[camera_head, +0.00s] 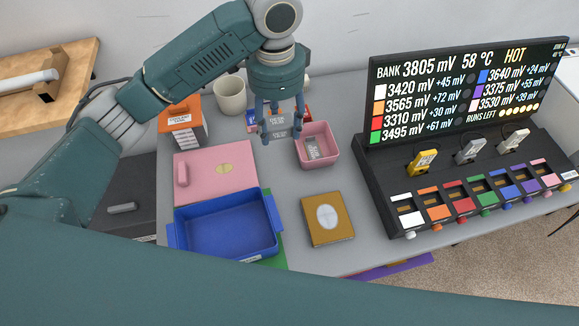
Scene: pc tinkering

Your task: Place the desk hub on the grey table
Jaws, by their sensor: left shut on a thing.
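My left gripper (281,132) points down over the back middle of the grey table (285,190). A pink bin (318,150) with a grey labelled piece inside stands just right of the gripper. My right gripper is not in view.
A brown box (328,219) lies in front. A black display console (450,180) fills the right. Bare table shows between the pink box and pink bin.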

